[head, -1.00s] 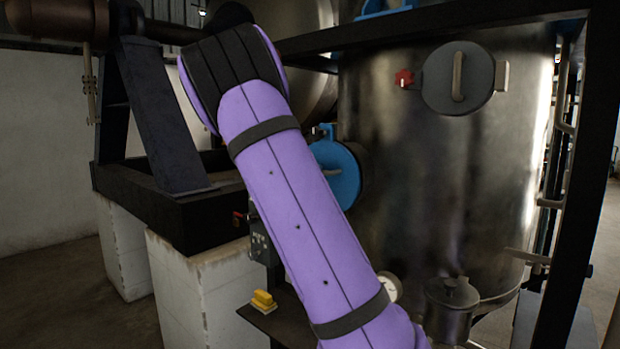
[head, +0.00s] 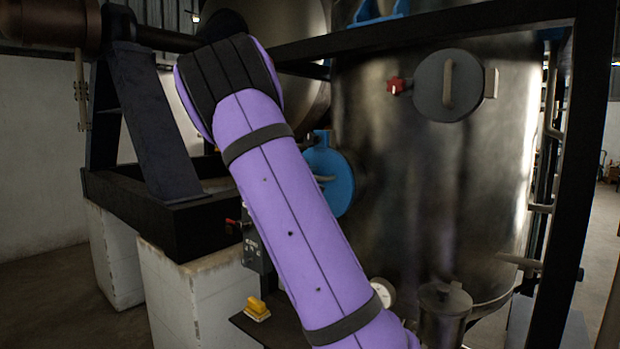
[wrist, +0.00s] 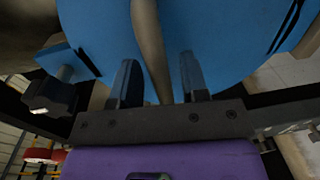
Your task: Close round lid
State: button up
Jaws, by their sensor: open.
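A blue round lid (head: 338,180) with a pale bar handle shows left of the big steel tank in the head view, partly hidden behind my purple arm. How far it stands from its opening I cannot tell. In the wrist view the blue lid (wrist: 225,35) fills the top of the picture. Its handle (wrist: 148,40) runs down between the fingers of my gripper (wrist: 158,62), which is open around it. Whether a finger touches the handle is unclear. My gripper is hidden in the head view.
A black post (head: 572,180) stands at right. A yellow switch (head: 257,308), a gauge (head: 383,291) and a small lidded pot (head: 445,305) are low in front.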

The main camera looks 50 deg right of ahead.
jog(key=shift+a, duration=0.15)
jog(key=a, duration=1)
jog(key=shift+s+a+r, duration=0.25)
jog(key=shift+s+r, duration=0.15)
